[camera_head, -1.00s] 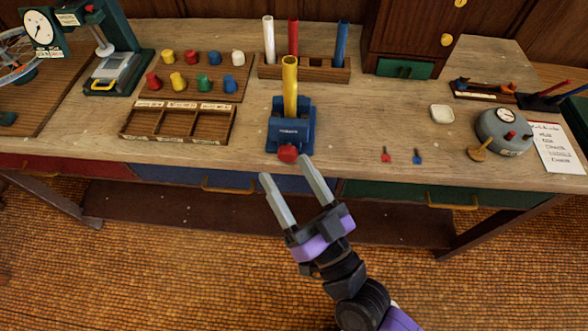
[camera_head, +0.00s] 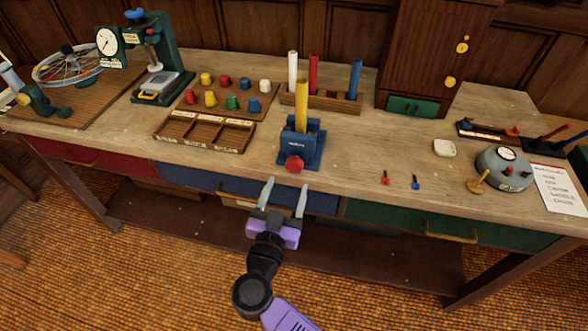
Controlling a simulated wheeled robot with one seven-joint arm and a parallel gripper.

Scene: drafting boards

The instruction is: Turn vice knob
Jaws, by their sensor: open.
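A small blue vice (camera_head: 311,142) stands near the front edge of the wooden workbench. It holds an upright yellow tube (camera_head: 301,106). Its red knob (camera_head: 294,163) faces the front edge, toward me. My gripper (camera_head: 285,190) is open and empty, with its two grey fingers apart. The fingers point up the picture toward the red knob. The fingertips show just below the knob, in front of the bench edge, and appear apart from it.
A rack (camera_head: 336,102) with white, red and blue tubes stands behind the vice. A divided wooden tray (camera_head: 204,133) lies to its left. Small red (camera_head: 385,178) and blue (camera_head: 415,182) pieces lie to its right. Drawers run along the bench front, including a green one (camera_head: 440,225).

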